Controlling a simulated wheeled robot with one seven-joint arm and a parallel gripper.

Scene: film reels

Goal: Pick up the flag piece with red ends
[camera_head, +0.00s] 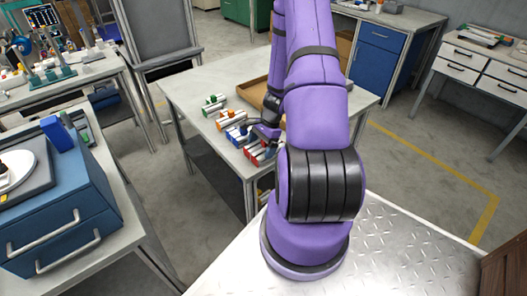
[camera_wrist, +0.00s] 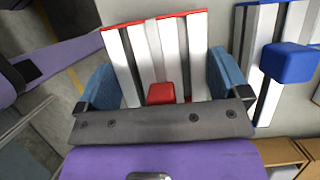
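The flag piece with red ends (camera_head: 258,156) lies at the near edge of the grey table, part hidden behind my arm. In the wrist view the piece (camera_wrist: 144,55) shows white and dark slats, red far edges and a red knob. My gripper (camera_wrist: 161,75) is open, with one blue finger on each side of the piece. The fingers are very close to its sides; contact is not clear. In the head view my gripper (camera_head: 264,133) is low over the piece and mostly hidden.
A similar piece with blue ends (camera_head: 235,133) lies next to it, its blue knob (camera_wrist: 288,62) showing at right in the wrist view. A green-ended piece (camera_head: 212,107) lies farther back. A brown tray (camera_head: 252,92) is behind my arm. Bare table (camera_head: 190,92) shows at left.

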